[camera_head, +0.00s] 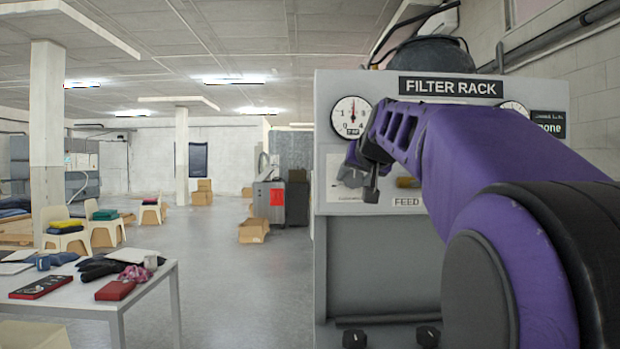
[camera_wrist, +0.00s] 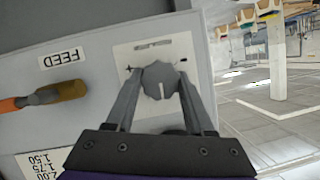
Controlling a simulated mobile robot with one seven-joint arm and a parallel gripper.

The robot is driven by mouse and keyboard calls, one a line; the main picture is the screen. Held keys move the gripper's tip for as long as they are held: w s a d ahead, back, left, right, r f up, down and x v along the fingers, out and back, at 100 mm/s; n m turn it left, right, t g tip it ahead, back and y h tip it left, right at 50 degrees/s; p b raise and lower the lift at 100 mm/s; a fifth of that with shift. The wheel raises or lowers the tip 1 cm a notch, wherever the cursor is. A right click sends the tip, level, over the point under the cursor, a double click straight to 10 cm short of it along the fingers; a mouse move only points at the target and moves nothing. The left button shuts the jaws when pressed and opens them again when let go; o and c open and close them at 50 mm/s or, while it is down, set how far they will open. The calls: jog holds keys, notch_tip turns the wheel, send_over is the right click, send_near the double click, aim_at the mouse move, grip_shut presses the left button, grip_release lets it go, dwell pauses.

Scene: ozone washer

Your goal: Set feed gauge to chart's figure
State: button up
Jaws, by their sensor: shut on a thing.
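My gripper (camera_wrist: 160,92) is shut on a grey scalloped knob (camera_wrist: 160,80), with one finger on each side. The knob sits on a pale plate (camera_wrist: 190,50) with short marks around it; a light line shows on its face. A second gauge (camera_head: 515,106) is mostly hidden by my arm. A FEED label (camera_wrist: 60,58) shows upside down beside the plate. A label with figures such as 2.00, 1.75 and 1.50 (camera_wrist: 42,165) is partly cut off.
An orange and brown handle (camera_wrist: 45,97) sticks out near the FEED label. A dark sign (camera_head: 549,124) is at the rack's right, its text partly hidden. A white table (camera_head: 150,283) with tools and cloths stands at left. The floor (camera_head: 215,270) between is clear.

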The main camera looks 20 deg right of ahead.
jog(key=c, duration=0.7)
jog(key=shift+f+m+y+b, duration=0.1)
jog(key=shift+m+y+b, duration=0.2)
jog(key=shift+b, duration=0.05)
grip_shut()
jog(key=shift+m+t, duration=0.3)
jog(key=shift+m, duration=0.1)
jog(key=o, duration=1.3)
grip_release()
jog(key=shift+s+r, duration=0.1)
jog(key=shift+r, duration=0.1)
